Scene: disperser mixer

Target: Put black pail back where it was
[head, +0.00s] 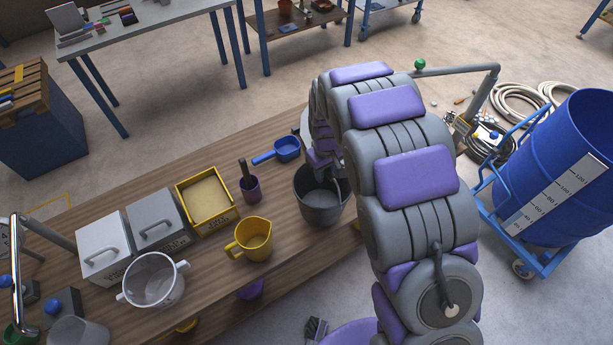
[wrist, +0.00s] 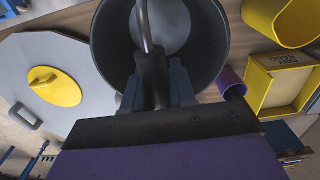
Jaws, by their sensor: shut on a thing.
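The dark grey-black pail (head: 318,211) is at the right part of the wooden bench, upright, beside my arm. I cannot tell whether its base touches the bench top. In the wrist view the pail (wrist: 105,45) is seen from above, open, with a grey round bottom. My gripper (wrist: 156,88) is shut on the black grip of the pail's wire handle, over the near side of the rim. In the head view my arm hides most of the gripper and part of the pail.
A yellow jug (head: 253,240), purple cup (head: 250,188), blue scoop (head: 286,149) and yellow box (head: 206,201) stand left of the pail. A grey lid with a yellow knob (wrist: 54,86) lies close beside it. A blue drum (head: 560,190) on a trolley stands right.

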